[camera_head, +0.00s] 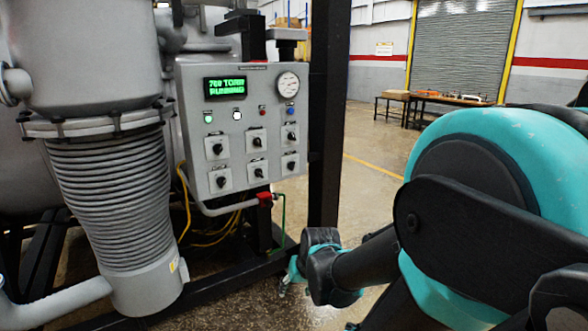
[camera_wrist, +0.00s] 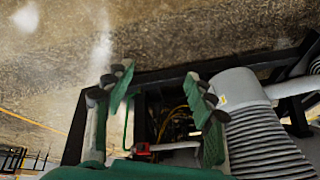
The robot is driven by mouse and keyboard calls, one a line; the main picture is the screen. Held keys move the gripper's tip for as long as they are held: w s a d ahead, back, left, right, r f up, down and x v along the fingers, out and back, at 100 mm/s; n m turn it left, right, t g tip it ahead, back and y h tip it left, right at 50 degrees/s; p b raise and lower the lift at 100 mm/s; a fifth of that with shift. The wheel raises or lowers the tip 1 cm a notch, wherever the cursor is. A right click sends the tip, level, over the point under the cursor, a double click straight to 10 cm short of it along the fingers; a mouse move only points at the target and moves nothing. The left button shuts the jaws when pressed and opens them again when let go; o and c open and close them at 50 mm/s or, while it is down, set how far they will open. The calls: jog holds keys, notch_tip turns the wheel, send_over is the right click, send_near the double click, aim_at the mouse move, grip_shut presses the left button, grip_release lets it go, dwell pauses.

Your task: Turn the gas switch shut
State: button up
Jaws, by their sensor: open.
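The grey control panel (camera_head: 238,130) carries several black rotary switches in two rows, including the top right one (camera_head: 291,132) and the bottom right one (camera_head: 290,162). Their labels are too small to read, so I cannot tell which is the gas switch. A red fitting (camera_head: 264,198) with a green pipe (camera_head: 283,215) sits below the panel. The red fitting also shows low between my fingers in the wrist view (camera_wrist: 142,148). My gripper (camera_wrist: 161,82) is open and empty, low in front of the furnace frame, apart from the panel. No panel switch shows clearly in the wrist view.
A lit display (camera_head: 225,86) and a round gauge (camera_head: 288,84) top the panel. A dark post (camera_head: 327,120) stands right of it. A ribbed grey bellows (camera_head: 110,200) stands left, also in the wrist view (camera_wrist: 262,135). Yellow cables hang underneath. Open floor lies behind.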

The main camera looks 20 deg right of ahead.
jog(key=w+a+r+m+t+y, duration=0.2)
jog(key=w+r+m+y, duration=0.15)
jog(key=w, duration=0.45)
jog(key=m+t, duration=1.1)
jog(key=m, duration=0.5)
send_near(294, 167)
jog(key=shift+n+y, duration=0.25)
jog(key=shift+y, duration=0.2)
jog(key=x, duration=0.9)
jog(key=shift+w+d, duration=0.1)
jog(key=shift+d, duration=0.05)
jog(key=c, duration=1.2)
